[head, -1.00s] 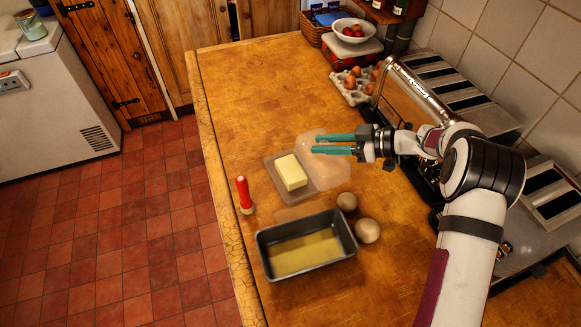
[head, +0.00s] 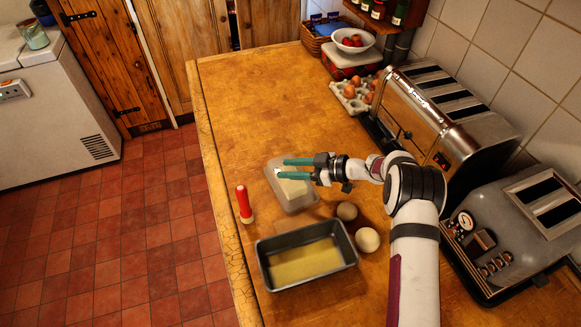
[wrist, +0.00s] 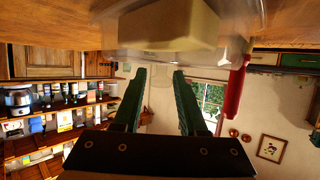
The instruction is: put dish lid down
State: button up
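The see-through dish lid (wrist: 110,28) is over the butter dish (head: 300,208). My gripper (head: 281,168) reaches over the dish from the right, its teal fingers apart with a pale translucent shape between them in the wrist view (wrist: 159,75). I take this as part of the lid, held between the fingers. A yellow butter block (wrist: 168,25) shows through the clear plastic in the wrist view; in the head view my fingers and the lid partly hide it. I cannot tell whether the lid touches the dish.
A toaster (head: 425,100) and an egg tray (head: 350,104) are farther right. The back-left counter is clear.

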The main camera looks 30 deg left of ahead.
jog(key=shift+o, duration=1.1)
